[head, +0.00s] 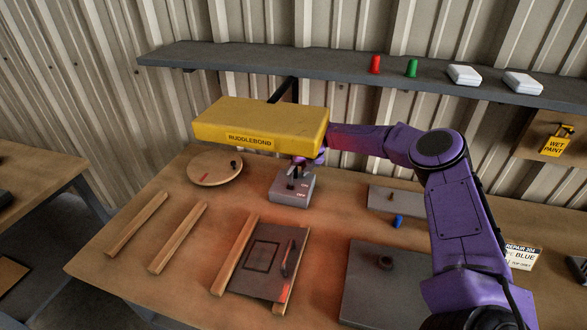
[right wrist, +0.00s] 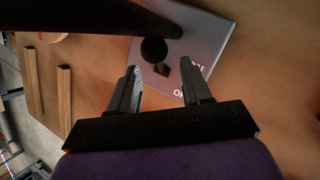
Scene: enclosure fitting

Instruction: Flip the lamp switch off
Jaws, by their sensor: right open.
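The grey switch box (head: 292,190) stands on the workbench below the yellow lamp head (head: 262,124), with ON and OFF printed on top. It also shows in the right wrist view (right wrist: 205,40). Its black lever with a ball knob (right wrist: 154,50) shows there; which way it is set is hard to tell. My right gripper (right wrist: 159,68) is open, pointing down over the box, with the knob showing between and just beyond its fingertips. In the head view the lamp head partly hides this gripper. Contact cannot be told. A reddish glow falls on my right arm and the bench. My left gripper is out of view.
A round wooden disc (head: 215,169) lies left of the box. Wooden strips (head: 178,237) and a grey panel (head: 268,262) lie in front. A grey plate (head: 378,287) and a blue peg (head: 398,221) lie to the right. A shelf (head: 330,63) runs behind.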

